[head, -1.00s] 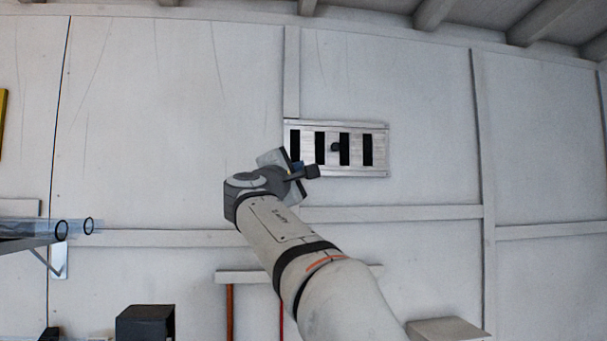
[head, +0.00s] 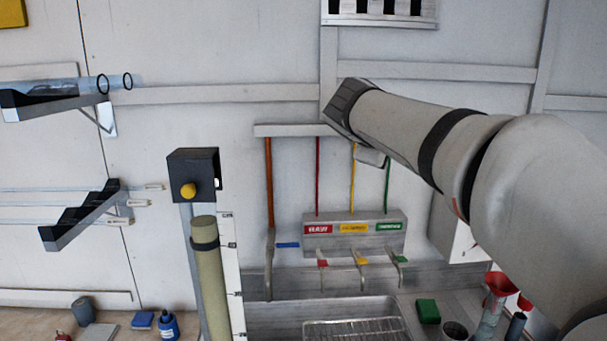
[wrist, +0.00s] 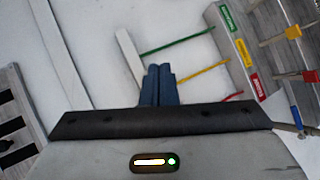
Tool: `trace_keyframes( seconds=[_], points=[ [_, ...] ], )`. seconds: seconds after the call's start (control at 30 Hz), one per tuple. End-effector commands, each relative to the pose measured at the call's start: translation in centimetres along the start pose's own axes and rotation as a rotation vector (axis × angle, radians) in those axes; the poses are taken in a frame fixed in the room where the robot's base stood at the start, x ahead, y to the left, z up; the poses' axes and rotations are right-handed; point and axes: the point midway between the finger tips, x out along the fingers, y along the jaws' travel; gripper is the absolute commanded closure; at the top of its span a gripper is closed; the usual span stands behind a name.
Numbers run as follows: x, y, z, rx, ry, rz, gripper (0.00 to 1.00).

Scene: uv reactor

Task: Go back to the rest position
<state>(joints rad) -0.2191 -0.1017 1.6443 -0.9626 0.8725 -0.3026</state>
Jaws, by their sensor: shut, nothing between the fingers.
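In the wrist view my gripper (wrist: 158,84) has its two blue fingers side by side and touching, with nothing between them. Its dark base and a lit indicator show below the fingers. In the head view my arm reaches in from the right edge to the middle of the wall, above the sink area. The fingers are hidden there behind the end of my arm.
Below my arm are a label panel (head: 354,242) and a sink with a wire rack (head: 357,329). A tall tan cylinder (head: 209,280) stands left of the sink. Wall brackets (head: 80,215) hold tubes at the left.

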Motion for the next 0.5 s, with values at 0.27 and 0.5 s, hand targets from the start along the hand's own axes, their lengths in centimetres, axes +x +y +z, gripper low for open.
trace_keyframes(
  seconds=[0.27,0.5],
  points=[
    [-2.5,-18.4,11.2,0.426,-0.161,-0.465,1.00],
    [-7.2,-31.3,16.8,0.770,-0.337,-0.752,1.00]
  ],
)
